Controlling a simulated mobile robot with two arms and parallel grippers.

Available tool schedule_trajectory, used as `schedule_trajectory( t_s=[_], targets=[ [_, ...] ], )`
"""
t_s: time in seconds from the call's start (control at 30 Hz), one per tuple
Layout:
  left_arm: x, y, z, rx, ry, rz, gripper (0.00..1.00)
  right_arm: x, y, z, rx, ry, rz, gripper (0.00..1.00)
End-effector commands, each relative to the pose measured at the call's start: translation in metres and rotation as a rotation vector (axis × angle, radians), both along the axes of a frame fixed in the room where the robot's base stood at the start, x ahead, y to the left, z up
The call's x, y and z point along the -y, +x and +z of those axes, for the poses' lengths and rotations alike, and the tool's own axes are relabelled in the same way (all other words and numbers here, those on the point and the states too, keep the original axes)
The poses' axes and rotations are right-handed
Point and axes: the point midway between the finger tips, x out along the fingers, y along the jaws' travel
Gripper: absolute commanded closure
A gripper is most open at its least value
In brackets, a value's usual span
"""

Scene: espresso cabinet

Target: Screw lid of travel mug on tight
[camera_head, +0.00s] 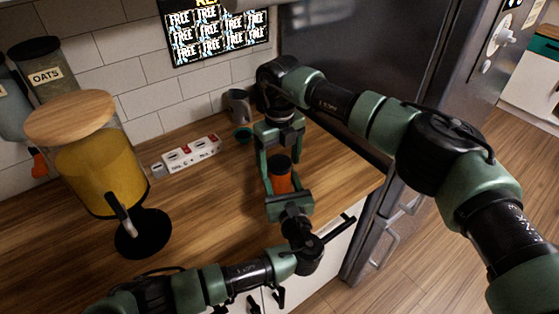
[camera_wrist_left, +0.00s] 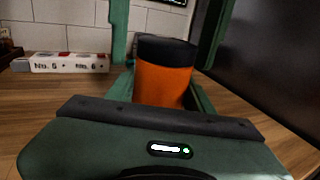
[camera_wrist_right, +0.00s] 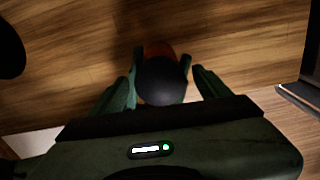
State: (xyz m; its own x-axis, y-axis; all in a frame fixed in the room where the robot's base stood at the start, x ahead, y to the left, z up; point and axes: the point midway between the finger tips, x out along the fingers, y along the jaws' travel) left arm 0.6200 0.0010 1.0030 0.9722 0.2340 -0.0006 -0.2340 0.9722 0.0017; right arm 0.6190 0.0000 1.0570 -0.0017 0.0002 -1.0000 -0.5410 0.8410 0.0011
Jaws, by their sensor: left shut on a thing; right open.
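The orange travel mug (camera_head: 280,185) stands upright on the wooden counter, with its black lid (camera_head: 280,164) sitting on top. The mug's orange body (camera_wrist_left: 163,86) and dark lid (camera_wrist_left: 165,49) also show in the left wrist view. My left gripper (camera_head: 283,186) is low and shut on the mug body from the near side. My right gripper (camera_head: 281,156) comes from above and is open. Its fingers flank the lid (camera_wrist_right: 162,82) in the right wrist view, with gaps on both sides. I cannot tell how tightly the lid sits.
A white labelled box (camera_head: 192,154), a grey mug (camera_head: 239,105) and a small green round item (camera_head: 243,133) are behind, near the tiled wall. A yellow drink dispenser (camera_head: 103,175) and an oats jar (camera_head: 43,75) stand left. A dark fridge (camera_head: 350,60) is close on the right.

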Motion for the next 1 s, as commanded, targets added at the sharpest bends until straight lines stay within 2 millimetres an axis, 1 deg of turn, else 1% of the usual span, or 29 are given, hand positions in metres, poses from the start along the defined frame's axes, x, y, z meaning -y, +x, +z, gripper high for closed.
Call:
schedule_trajectory(
  t_s=[0.17,0.3,0.4,0.63,0.67,0.73,0.87,1.0],
  targets=[
    [0.0,0.0,0.0,0.0,0.0,0.0,1.0,0.0,0.001,0.016,0.004,0.0,0.0,0.22],
    [0.0,0.0,0.0,0.0,0.0,0.0,1.0,0.0,0.001,0.036,0.004,0.001,-0.001,0.22],
    [0.0,0.0,0.0,0.0,0.0,0.0,1.0,0.0,0.001,0.044,0.002,0.001,-0.001,0.22],
    [0.001,0.0,0.0,0.0,-0.001,-0.001,1.0,0.0,0.0,0.045,0.001,0.001,-0.001,0.22],
    [0.001,0.0,0.0,0.0,-0.001,-0.001,1.0,0.0,0.0,0.045,0.001,0.001,-0.001,0.27],
    [0.001,0.0,0.0,0.0,-0.001,-0.001,1.0,0.0,0.0,0.046,0.001,0.001,0.013,0.27],
    [0.001,0.0,0.0,0.0,-0.001,-0.001,1.0,0.0,0.001,0.051,0.002,0.001,0.13,0.27],
    [0.001,0.0,0.0,0.0,-0.001,-0.001,1.0,0.0,0.001,0.062,0.003,0.002,0.374,0.27]
  ],
)
